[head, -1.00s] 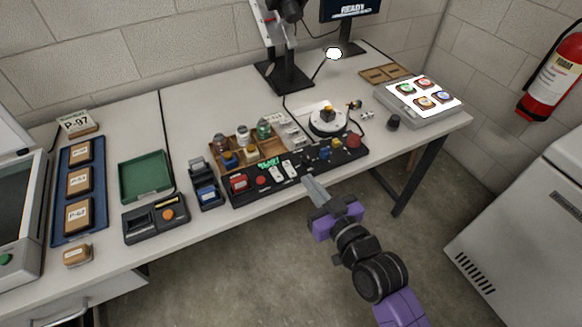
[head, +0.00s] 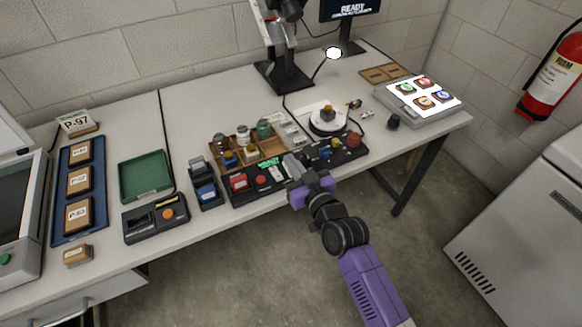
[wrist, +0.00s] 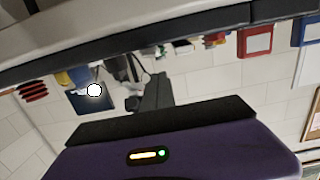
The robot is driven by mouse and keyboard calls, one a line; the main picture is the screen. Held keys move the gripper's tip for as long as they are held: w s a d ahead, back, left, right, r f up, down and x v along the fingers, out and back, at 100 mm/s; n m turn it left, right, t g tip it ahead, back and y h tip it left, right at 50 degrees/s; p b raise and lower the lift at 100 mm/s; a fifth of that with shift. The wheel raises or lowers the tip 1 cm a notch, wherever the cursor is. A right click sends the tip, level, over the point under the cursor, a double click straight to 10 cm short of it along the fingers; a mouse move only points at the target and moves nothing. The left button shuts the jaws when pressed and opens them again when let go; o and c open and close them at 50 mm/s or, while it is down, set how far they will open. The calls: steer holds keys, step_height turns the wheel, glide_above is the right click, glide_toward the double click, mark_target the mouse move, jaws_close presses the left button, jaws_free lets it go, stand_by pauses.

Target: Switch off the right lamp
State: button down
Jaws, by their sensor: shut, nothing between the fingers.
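A lit white lamp (head: 334,53) on a thin bent stem stands at the back of the bench. It also glows in the wrist view (wrist: 94,90). A black control panel (head: 236,200) lies along the front edge, with a red button (head: 261,181) and a white rocker switch (head: 277,173) left of my gripper. My gripper (head: 289,160) is shut and empty, over the middle of the panel. It hides the second white switch. I cannot tell whether it touches the panel.
A wooden tray of jars (head: 264,149) stands behind the panel. A round white device (head: 327,121) is behind to the right, and a lit button box (head: 420,100) at the far right. A blue-black device (head: 205,188) borders the panel's left end.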

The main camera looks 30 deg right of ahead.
steer(key=shift+w+f+b, duration=0.15)
steer(key=shift+f+b, duration=0.15)
steer(key=shift+f, duration=0.65)
steer(key=shift+r, duration=0.1)
steer(key=p, duration=0.2)
steer(key=shift+w+r+g+p, duration=0.15)
steer(key=shift+g+p, duration=0.15)
steer(key=shift+p, duration=0.05)
steer(key=shift+f, duration=0.4)
steer(key=shift+w+r, duration=0.1)
steer(key=shift+r, duration=0.4)
steer(key=r+p, duration=0.3)
steer(key=r, duration=0.1)
steer(key=shift+w, duration=0.25)
steer(key=s+r, duration=0.2)
steer(key=s, duration=0.7)
steer(key=shift+s+r, duration=0.25)
steer(key=shift+r, duration=0.1)
